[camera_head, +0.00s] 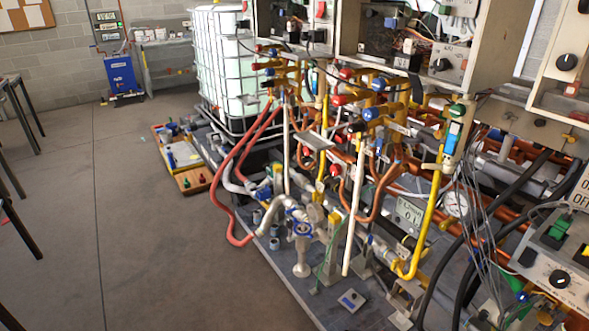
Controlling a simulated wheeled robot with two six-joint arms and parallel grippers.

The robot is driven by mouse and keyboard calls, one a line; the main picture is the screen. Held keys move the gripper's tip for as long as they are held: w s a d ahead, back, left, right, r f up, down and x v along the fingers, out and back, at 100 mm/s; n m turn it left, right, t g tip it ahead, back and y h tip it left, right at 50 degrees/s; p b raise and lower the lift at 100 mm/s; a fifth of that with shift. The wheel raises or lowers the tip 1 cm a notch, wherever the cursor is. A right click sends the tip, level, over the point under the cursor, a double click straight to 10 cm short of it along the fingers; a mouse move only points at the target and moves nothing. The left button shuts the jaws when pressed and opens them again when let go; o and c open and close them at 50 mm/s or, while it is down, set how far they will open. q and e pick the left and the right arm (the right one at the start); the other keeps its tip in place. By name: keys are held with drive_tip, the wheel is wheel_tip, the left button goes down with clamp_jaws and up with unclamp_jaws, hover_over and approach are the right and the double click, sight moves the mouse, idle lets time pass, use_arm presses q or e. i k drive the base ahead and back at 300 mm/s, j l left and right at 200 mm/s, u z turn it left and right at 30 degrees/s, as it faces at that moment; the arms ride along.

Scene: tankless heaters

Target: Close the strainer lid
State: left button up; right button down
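I cannot clearly make out the strainer or its lid among the crowded pipework. A pale pipe assembly with a blue handwheel (301,229) stands upright near the front edge of the rig; I cannot tell whether it belongs to the strainer. Brass and yellow fittings (316,217) sit just behind it. Neither my left nor my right gripper shows in the head view.
The rig's grey base (283,262) runs diagonally, crowded with pipes, red hoses (228,190) and black cables. A caged white tank (222,70) stands behind. A wooden board (190,180) with small parts lies on the floor. The floor at left is mostly clear.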

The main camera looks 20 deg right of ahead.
sight(319, 210)
drive_tip(key=i+j+z, duration=0.15)
drive_tip(key=i+j, duration=0.2)
drive_tip(key=i, duration=0.25)
drive_tip(key=i+j+z, duration=0.15)
drive_tip(key=i+j, duration=0.2)
drive_tip(key=i, duration=0.25)
drive_tip(key=i+j+z, duration=0.15)
drive_tip(key=i+j, duration=0.35)
drive_tip(key=i, duration=0.05)
